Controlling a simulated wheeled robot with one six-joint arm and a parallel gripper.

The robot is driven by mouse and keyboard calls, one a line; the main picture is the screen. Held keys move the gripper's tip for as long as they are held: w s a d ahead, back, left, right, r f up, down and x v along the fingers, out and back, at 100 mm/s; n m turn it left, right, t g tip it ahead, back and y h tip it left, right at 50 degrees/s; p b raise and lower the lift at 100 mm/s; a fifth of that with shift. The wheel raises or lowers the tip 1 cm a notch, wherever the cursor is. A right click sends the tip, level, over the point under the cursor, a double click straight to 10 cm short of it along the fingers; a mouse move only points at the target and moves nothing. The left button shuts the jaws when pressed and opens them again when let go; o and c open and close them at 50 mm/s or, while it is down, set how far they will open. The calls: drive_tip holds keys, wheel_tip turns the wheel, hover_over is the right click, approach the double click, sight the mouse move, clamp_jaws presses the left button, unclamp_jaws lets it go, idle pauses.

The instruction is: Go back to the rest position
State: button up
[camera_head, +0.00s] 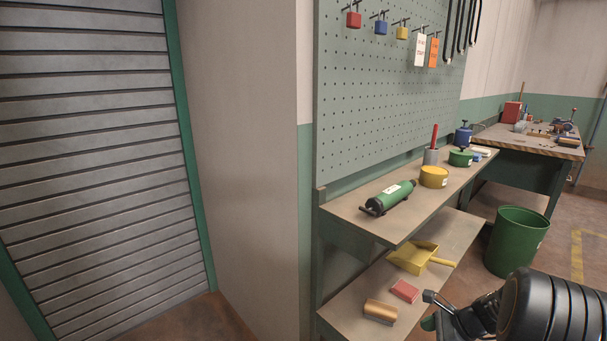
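My gripper (433,309) shows at the bottom right, in front of the lower shelf, with a black ribbed part of my arm beside it. A grey finger-like tip and a green piece stick out to the left. The black arm part covers much of it, and I cannot tell whether it is open or shut, or whether the green piece is part of it. I see no clearly held object.
A pegboard (385,100) carries padlocks and tags. The upper shelf (350,217) holds a green canister (392,198) and several tins. The lower shelf (345,318) holds a yellow dustpan (414,257). A green bin (515,242) stands near the far workbench (510,142). A shutter (90,150) fills the left.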

drive_tip(key=s+a+r+n+h+p, duration=0.2)
drive_tip(key=s+a+r+n+p, duration=0.2)
drive_tip(key=r+n+p, duration=0.3)
drive_tip(key=s+a+r+n+h+p, duration=0.2)
drive_tip(key=s+a+r+n+p, duration=0.2)
drive_tip(key=r, duration=1.3)
drive_tip(key=s+a+r+n+h+p, duration=0.2)
drive_tip(key=s+a+r+n+p, duration=0.2)
drive_tip(key=a+r+n+p, duration=0.3)
wheel_tip(320, 180, up, 6)
drive_tip(key=n+p, duration=0.4)
drive_tip(key=p, duration=0.1)
drive_tip(key=shift+a+t+h, duration=0.3)
drive_tip(key=shift+s, duration=0.1)
